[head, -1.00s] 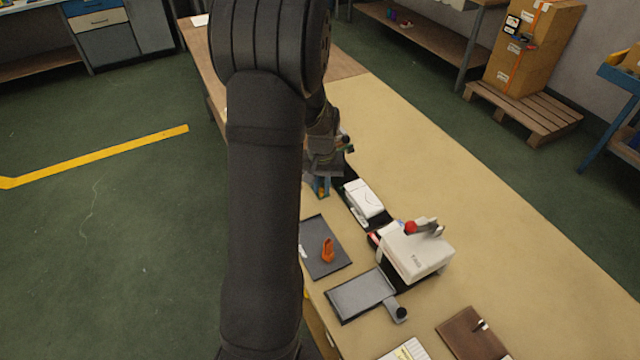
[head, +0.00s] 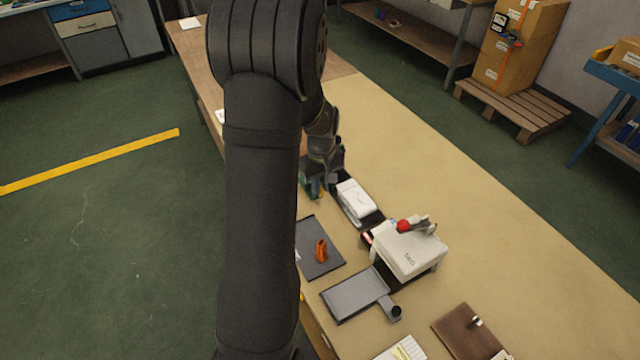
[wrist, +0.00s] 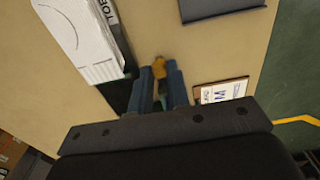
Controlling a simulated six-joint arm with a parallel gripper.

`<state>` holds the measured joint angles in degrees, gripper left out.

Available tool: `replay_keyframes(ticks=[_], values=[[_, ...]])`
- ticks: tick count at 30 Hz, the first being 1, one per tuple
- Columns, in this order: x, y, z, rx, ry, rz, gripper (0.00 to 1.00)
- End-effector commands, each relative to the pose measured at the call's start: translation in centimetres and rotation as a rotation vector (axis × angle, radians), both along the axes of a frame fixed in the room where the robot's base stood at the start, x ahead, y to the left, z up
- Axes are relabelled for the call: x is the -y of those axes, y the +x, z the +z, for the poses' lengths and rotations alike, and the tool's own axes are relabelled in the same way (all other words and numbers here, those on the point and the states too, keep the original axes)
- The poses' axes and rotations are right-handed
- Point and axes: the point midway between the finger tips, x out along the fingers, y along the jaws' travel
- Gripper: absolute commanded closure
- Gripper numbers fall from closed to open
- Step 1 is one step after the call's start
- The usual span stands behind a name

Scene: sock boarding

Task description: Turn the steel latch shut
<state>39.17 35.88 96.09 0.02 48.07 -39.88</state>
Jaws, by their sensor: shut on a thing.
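My gripper (head: 319,190) is low at the far end of the row of fixtures, just beyond the white block (head: 356,198). In the wrist view its two blue fingers (wrist: 160,78) are close together around a small amber piece (wrist: 159,66), which shows at their tips. The fingers hide most of it, and I cannot tell whether it belongs to a latch. A grey metal lever (head: 424,223) with a red ball (head: 403,226) sits on top of the white box (head: 410,252), well apart from my gripper. I cannot tell which part is the steel latch.
A dark mat (head: 309,252) holds an orange piece (head: 321,250). A grey tray (head: 352,294) and a brown clipboard (head: 470,333) lie nearer. The tabletop's right side is clear.

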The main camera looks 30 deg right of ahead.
Motion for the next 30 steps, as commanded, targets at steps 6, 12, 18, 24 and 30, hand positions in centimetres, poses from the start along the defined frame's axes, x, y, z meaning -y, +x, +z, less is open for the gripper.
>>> replay_keyframes(ticks=[6, 12, 18, 24, 30], values=[[0.1, 0.1, 0.0, 0.002, -0.002, 0.005, 1.00], [0.1, 0.1, 0.0, 0.002, -0.002, 0.004, 0.76], [0.1, 0.0, 0.0, 0.001, -0.001, 0.003, 0.62], [0.1, 0.0, 0.2, 0.001, -0.002, 0.003, 0.62], [0.1, 0.1, 2.9, 0.004, -0.004, 0.003, 0.62]])
